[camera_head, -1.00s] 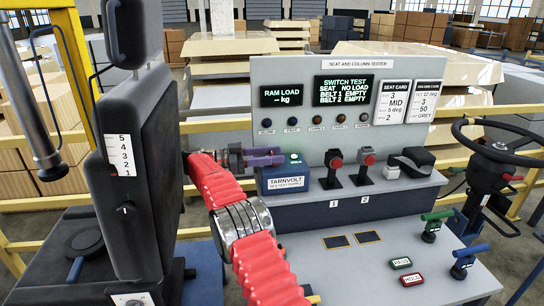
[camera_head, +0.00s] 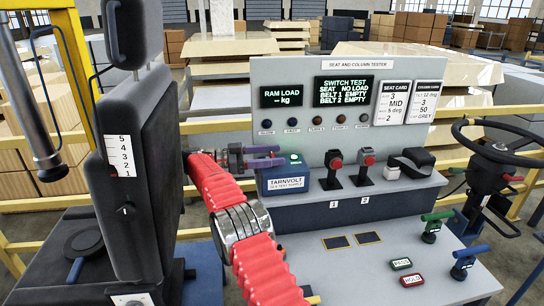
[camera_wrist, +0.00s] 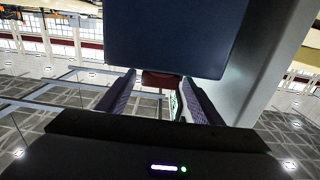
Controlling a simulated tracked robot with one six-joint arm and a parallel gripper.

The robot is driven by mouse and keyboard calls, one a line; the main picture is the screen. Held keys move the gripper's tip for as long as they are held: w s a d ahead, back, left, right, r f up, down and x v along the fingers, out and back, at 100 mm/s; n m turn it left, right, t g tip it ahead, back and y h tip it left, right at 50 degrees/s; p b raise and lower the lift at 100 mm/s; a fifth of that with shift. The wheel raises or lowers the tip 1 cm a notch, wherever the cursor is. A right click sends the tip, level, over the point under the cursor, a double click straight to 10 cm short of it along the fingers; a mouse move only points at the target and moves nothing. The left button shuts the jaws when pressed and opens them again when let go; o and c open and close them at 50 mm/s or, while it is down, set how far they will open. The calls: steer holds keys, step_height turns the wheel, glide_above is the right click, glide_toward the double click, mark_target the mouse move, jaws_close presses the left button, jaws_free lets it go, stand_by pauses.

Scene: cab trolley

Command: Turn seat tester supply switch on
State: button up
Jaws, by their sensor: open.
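The test supply (camera_head: 287,180), a blue box with a white TARNVOLT label, stands at the left end of the grey bench ledge. A small green patch (camera_head: 294,158) shows on its top. My gripper (camera_head: 282,155) is open, its two purple fingers at the box's upper left. In the wrist view the gripper (camera_wrist: 160,78) points at the dark blue box (camera_wrist: 178,38). A dark red part (camera_wrist: 160,80) at the box's edge lies between the fingertips; it may be the switch, but its position is unclear. I cannot tell whether a finger touches it.
A seat back (camera_head: 140,170) stands close to my arm's left. Two red-buttoned buckle stands (camera_head: 334,168) (camera_head: 367,165) are right of the supply. The screen (camera_head: 344,91) reads SEAT NO LOAD, BELT 1 EMPTY, BELT 2 EMPTY. A steering wheel (camera_head: 497,150) is at far right.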

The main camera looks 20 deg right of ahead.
mark_target(272, 155)
steer(key=shift+r, duration=0.1)
step_height(272, 155, up, 10)
steer(key=shift+f, duration=0.15)
stand_by(0.5)
stand_by(0.5)
